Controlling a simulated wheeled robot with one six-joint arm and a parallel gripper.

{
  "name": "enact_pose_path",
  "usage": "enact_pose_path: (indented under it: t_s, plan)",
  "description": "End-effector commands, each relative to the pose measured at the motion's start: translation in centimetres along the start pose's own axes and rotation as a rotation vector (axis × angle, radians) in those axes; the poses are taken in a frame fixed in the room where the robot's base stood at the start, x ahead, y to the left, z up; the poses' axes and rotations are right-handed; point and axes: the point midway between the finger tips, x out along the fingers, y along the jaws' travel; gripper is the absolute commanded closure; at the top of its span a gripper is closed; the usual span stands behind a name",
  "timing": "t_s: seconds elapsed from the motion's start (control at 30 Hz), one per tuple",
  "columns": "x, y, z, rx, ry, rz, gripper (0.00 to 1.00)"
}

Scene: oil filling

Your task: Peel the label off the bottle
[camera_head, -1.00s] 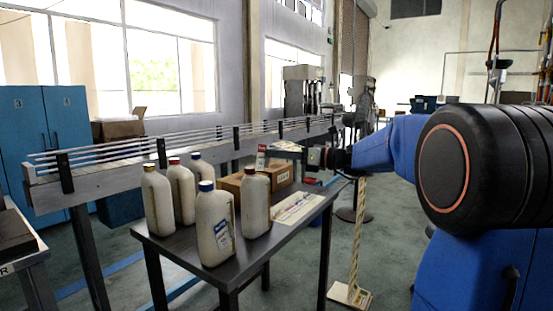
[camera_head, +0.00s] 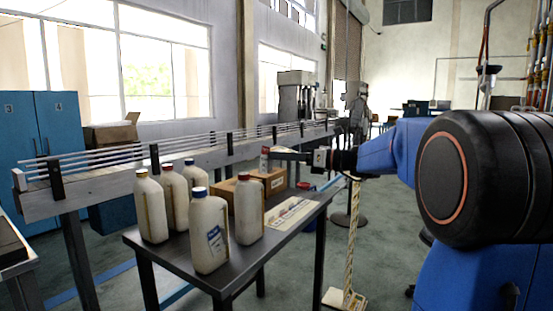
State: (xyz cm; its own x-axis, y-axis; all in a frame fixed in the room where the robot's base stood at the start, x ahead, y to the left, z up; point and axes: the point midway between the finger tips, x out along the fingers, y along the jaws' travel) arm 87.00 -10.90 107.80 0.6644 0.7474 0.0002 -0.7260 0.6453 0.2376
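Several off-white bottles stand upright on a dark table (camera_head: 160,245). My gripper (camera_head: 273,154) points left above the back of the table, beyond and right of the bottles. A small white and red piece (camera_head: 264,159) shows at its tip. I cannot tell whether the fingers hold it.
A cardboard box (camera_head: 273,182) and a pale sheet with markings (camera_head: 291,213) lie on the table. A railed conveyor (camera_head: 110,185) runs behind it. A thin pale stand (camera_head: 354,235) is on the floor to the right. Blue cabinets (camera_head: 40,145) stand at left.

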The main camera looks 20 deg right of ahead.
Motion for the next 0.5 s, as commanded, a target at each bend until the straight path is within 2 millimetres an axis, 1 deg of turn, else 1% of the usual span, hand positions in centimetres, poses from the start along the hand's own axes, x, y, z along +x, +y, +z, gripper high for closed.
enact_pose_path:
  t_s: [0.5]
  plan:
    - [-2.3,0.5,0.9,-0.002,0.000,-0.001,1.00]
